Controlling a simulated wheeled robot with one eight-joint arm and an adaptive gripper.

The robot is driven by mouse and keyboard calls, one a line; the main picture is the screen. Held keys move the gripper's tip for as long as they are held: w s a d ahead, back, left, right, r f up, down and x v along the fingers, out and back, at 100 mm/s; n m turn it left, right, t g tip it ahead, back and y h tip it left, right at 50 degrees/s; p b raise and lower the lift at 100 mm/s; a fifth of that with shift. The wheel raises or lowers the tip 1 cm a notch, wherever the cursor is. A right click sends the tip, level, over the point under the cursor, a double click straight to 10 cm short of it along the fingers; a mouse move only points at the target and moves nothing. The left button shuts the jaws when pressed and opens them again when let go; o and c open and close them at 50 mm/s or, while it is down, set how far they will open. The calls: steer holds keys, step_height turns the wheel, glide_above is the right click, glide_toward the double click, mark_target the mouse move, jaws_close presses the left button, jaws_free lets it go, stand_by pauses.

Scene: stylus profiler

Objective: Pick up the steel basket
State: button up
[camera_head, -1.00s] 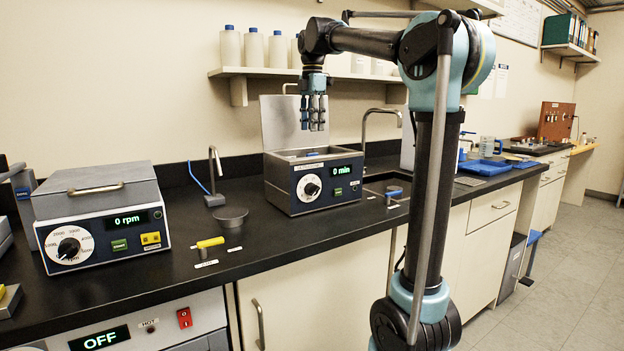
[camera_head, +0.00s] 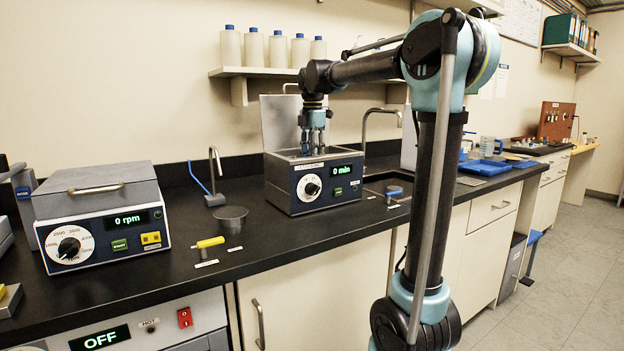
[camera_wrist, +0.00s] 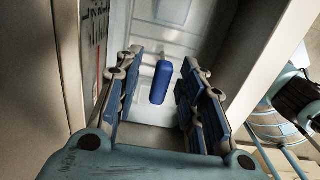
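My gripper (camera_head: 313,147) points down into the open top of the bath unit (camera_head: 318,190), which reads "0 min". In the wrist view my gripper (camera_wrist: 163,62) is open, its fingers apart on either side of a blue grip (camera_wrist: 160,84). The grip appears to belong to the steel basket inside the tank, and I see gaps between it and both finger rows. Pale metal surfaces show below and beyond the grip; I cannot tell which are basket and which are tank. In the head view the tank walls and fingers hide the basket.
The unit's raised lid (camera_head: 283,122) stands behind my gripper. A tap (camera_head: 380,125) rises to its right, and a shelf with white bottles (camera_head: 254,47) is above left.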

steer(key=shift+c, duration=0.6)
jaws_close()
step_height(320, 180, up, 10)
stand_by(0.3)
stand_by(0.3)
